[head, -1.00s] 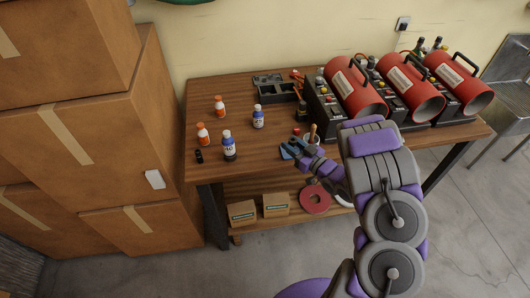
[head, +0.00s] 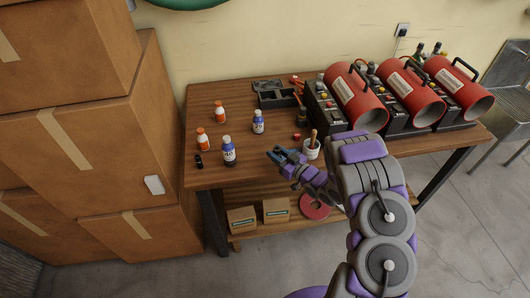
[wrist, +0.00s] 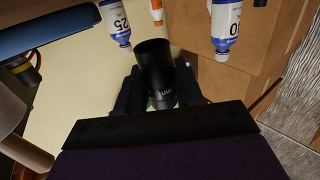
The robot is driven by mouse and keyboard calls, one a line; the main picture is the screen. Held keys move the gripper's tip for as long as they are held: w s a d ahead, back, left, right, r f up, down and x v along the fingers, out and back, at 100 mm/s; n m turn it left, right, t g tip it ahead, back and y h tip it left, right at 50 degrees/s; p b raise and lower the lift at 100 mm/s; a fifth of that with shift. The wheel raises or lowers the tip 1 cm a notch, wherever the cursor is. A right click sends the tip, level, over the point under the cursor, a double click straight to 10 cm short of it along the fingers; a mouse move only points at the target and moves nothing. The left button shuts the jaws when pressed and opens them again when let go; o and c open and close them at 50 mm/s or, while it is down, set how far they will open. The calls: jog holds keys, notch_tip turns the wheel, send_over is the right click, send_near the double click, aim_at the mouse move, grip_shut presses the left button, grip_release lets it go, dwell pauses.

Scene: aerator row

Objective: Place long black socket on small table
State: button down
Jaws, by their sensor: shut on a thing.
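The long black socket (wrist: 155,62) is a dark, open-ended cylinder with small pale lettering, seen in the wrist view. My gripper (wrist: 157,90) is shut on it, with a finger on each side. The socket cannot be made out there. A small dark piece (head: 199,161) stands at the table's left edge. No separate small table can be made out.
A black tray (head: 275,97) and red heaters (head: 355,95) are behind. Cardboard boxes (head: 90,135) stack at left.

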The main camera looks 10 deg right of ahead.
jog(key=w+a+f, duration=0.2)
jog(key=w, duration=0.1)
jog(key=shift+w+a, duration=0.15)
jog(key=shift+w+a+f+b, duration=0.2)
jog(key=shift+w+a+f, duration=0.1)
jog(key=shift+w+f, duration=0.15)
jog(key=shift+w+a+f+b, duration=0.2)
jog(key=shift+w+a+f, duration=0.15)
jog(key=shift+w, duration=0.2)
jog(key=shift+r, duration=0.1)
jog(key=shift+f, duration=0.2)
jog(key=c, duration=0.7)
grip_release()
